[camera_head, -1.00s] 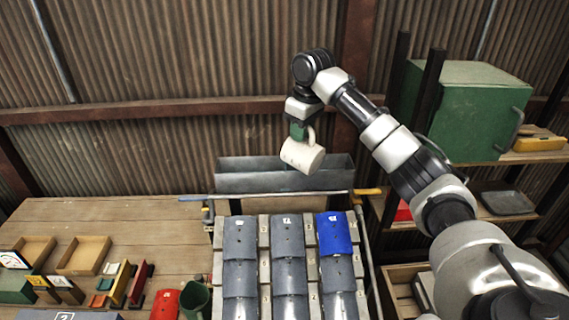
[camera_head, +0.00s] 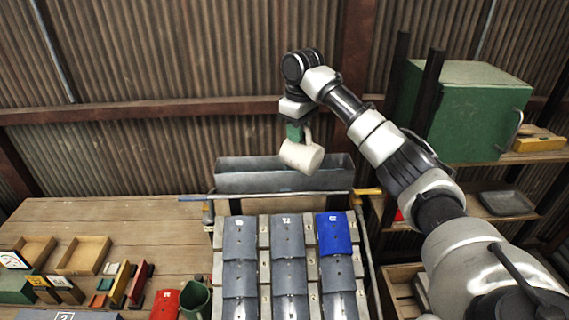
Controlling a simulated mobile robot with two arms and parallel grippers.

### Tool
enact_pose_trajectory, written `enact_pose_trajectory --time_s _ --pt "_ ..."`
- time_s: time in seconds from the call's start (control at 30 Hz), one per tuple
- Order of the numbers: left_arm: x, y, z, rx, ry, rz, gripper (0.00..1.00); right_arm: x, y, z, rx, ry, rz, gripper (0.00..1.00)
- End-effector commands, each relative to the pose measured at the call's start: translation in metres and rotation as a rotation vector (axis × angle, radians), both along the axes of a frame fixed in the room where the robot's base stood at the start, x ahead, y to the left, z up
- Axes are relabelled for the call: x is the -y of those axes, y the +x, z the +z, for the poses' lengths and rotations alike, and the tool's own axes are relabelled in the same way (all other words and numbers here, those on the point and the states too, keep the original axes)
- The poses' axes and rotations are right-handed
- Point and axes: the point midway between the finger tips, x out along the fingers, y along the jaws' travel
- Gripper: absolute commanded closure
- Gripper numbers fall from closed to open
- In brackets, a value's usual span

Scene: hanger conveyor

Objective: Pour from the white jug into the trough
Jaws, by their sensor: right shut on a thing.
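The white jug (camera_head: 301,156) hangs from my right gripper (camera_head: 295,133), which is shut on it at its handle. The jug is tilted, and I cannot see whether anything runs out of it. The grey metal trough (camera_head: 245,181) lies behind the rows of tiles. The jug overlaps the trough's rim in the picture, and I cannot tell the gap between them. My left gripper is not in view.
Grey tiles and one blue tile (camera_head: 334,234) lie in rows in front of the trough. A wooden table (camera_head: 130,212) at left bears wooden trays, a red object and a green mug (camera_head: 195,298). A green box (camera_head: 480,115) stands on a shelf at right.

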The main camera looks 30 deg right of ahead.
Motion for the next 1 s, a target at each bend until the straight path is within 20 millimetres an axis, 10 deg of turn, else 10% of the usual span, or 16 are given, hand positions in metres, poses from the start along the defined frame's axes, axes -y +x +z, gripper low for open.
enact_pose_trajectory --time_s 0.67,1.0 --pt "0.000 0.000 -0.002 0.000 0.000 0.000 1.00 -0.003 0.009 -0.003 -0.089 -0.036 -0.001 1.00" --pt "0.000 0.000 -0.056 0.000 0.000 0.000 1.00 0.008 -0.018 -0.004 0.178 0.068 -0.001 1.00"
